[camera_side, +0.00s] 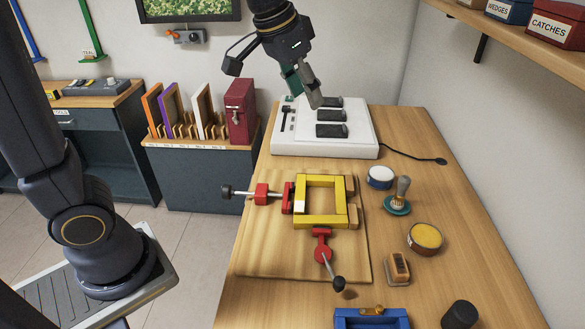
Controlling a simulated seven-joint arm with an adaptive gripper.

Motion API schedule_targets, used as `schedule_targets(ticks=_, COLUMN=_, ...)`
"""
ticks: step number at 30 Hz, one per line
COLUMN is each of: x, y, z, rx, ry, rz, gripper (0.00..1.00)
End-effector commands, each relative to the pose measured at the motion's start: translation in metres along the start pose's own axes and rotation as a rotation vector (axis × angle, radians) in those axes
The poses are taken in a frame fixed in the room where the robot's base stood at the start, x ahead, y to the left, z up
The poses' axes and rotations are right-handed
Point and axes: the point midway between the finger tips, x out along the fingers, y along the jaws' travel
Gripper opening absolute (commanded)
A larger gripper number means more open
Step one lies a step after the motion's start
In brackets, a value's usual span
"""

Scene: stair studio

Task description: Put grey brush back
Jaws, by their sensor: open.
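No thing in view is clearly a grey brush. The nearest in look is a grey-handled tool (401,190) standing upright on a round teal base, on the right of the wooden table. A small brown block-shaped tool (397,268), possibly a brush, lies nearer the front. My gripper (308,95) hangs at the top centre, pointing down over the white console (290,142) with several black pads. It is open, and no held object shows between its fingers. I cannot tell how high the fingertips are above the console.
A yellow frame (320,221) sits in red clamps on a wooden board (260,262). A white-and-blue round tin (381,177), a yellow-topped tin (425,238), a blue frame (345,318) and a black cylinder (460,315) stand nearby. A shelf (500,28) overhangs at right.

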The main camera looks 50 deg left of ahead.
Motion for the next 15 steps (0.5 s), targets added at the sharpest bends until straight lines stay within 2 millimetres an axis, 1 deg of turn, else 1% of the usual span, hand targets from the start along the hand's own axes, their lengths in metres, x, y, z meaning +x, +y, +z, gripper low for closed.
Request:
schedule_targets(ticks=1, x=-0.018, y=-0.005, z=0.03, rx=-0.023, ry=0.021, rz=-0.011, gripper=0.53)
schedule_targets(ticks=2, x=-0.025, y=-0.007, z=0.047, rx=-0.036, ry=0.03, rz=-0.017, gripper=0.53)
schedule_targets(ticks=3, x=-0.032, y=-0.01, z=0.069, rx=-0.053, ry=0.04, rz=-0.026, gripper=0.53)
schedule_targets(ticks=5, x=-0.039, y=-0.013, z=0.101, rx=-0.073, ry=0.056, rz=-0.04, gripper=0.53)
schedule_targets(ticks=6, x=-0.041, y=-0.014, z=0.119, rx=-0.086, ry=0.065, rz=-0.049, gripper=0.53)
schedule_targets(ticks=7, x=-0.041, y=-0.015, z=0.132, rx=-0.095, ry=0.07, rz=-0.055, gripper=0.53)
schedule_targets(ticks=9, x=-0.04, y=-0.016, z=0.157, rx=-0.112, ry=0.082, rz=-0.067, gripper=0.53)
schedule_targets(ticks=12, x=-0.037, y=-0.016, z=0.18, rx=-0.127, ry=0.091, rz=-0.078, gripper=0.53)
schedule_targets(ticks=15, x=-0.034, y=-0.017, z=0.19, rx=-0.134, ry=0.095, rz=-0.083, gripper=0.53)
